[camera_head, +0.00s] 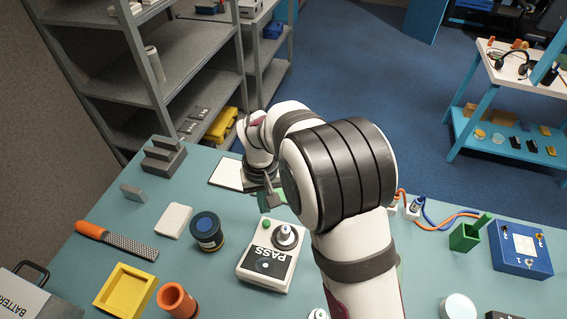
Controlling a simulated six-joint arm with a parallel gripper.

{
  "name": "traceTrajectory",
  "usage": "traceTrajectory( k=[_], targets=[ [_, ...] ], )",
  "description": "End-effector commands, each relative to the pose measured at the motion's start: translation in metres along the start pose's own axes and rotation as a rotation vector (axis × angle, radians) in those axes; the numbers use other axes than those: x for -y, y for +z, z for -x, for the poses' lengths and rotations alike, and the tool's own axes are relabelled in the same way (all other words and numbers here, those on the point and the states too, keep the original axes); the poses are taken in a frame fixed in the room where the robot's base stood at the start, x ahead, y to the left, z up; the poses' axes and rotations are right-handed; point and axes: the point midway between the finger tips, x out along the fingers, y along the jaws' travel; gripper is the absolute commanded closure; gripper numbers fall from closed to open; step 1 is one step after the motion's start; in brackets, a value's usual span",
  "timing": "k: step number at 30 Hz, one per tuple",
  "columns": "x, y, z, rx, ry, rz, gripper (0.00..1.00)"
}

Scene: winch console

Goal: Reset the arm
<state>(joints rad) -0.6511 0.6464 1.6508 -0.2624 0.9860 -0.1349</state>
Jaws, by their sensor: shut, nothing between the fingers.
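My arm rises from the bottom right, bends at a large black-banded joint, and reaches toward the back middle of the teal table (130,215). My gripper (267,197) points down above the table, just behind the white PASS box (262,278). It appears small and partly hidden by my own arm; it is shut and holds nothing visible. The PASS box has a green button, a round grey knob and a dark label. A white-faced flat panel (224,174) lies left of my gripper.
Left are a grey stepped block (163,158), a grater with orange handle (120,241), a white block (174,220), a dark blue-lidded jar (207,231), a yellow tray (105,295) and an orange cup (175,300). Right are a green holder (465,237) and a blue box (522,262).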

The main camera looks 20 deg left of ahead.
Motion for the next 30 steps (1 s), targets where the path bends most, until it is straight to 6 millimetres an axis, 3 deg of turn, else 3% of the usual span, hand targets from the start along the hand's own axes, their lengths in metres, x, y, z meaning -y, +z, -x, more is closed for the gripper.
traceTrajectory(
  k=[2, 5, 8, 10, 12, 16, 18, 21, 30],
  targets=[
    [-0.003, 0.002, 0.003, -0.001, -0.001, -0.01, 1.0],
    [-0.031, 0.023, 0.035, -0.002, -0.013, -0.115, 1.0],
    [-0.079, 0.085, 0.088, 0.002, -0.042, -0.34, 1.0],
    [-0.102, 0.145, 0.116, 0.008, -0.071, -0.523, 1.0],
    [-0.108, 0.201, 0.131, 0.011, -0.1, -0.685, 1.0],
    [-0.1, 0.273, 0.132, 0.016, -0.143, -0.905, 1.0],
    [-0.094, 0.292, 0.128, 0.017, -0.158, -0.971, 1.0],
    [-0.09, 0.302, 0.126, 0.019, -0.167, -1.008, 1.0],
    [-0.089, 0.302, 0.125, 0.02, -0.167, -1.006, 1.0]
  ],
)
